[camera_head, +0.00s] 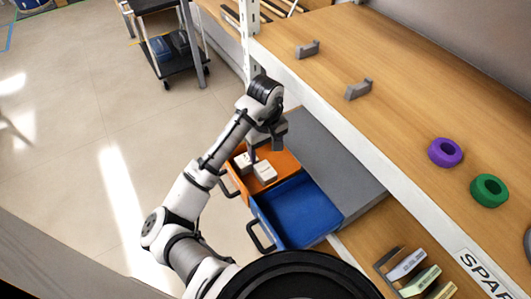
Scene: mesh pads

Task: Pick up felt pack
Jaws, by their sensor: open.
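Two small white packs lie in the open orange drawer (286,166), one at the left (243,163) and one nearer the middle (265,172). Any label on them is too small to read, so I cannot tell which is the felt pack. My gripper (264,150) is open and points down over the orange drawer, just behind the nearer pack. One finger overlaps the space between the packs in the picture. I cannot tell its height above them or whether it touches either one. No pack is visibly held between the fingers.
An open blue drawer (300,212) beside the orange one looks empty. A grey surface (325,160) lies to their right. The wooden shelf (400,100) holds grey brackets, a purple ring (445,152) and a green ring (489,190). A cart (170,45) stands on open floor.

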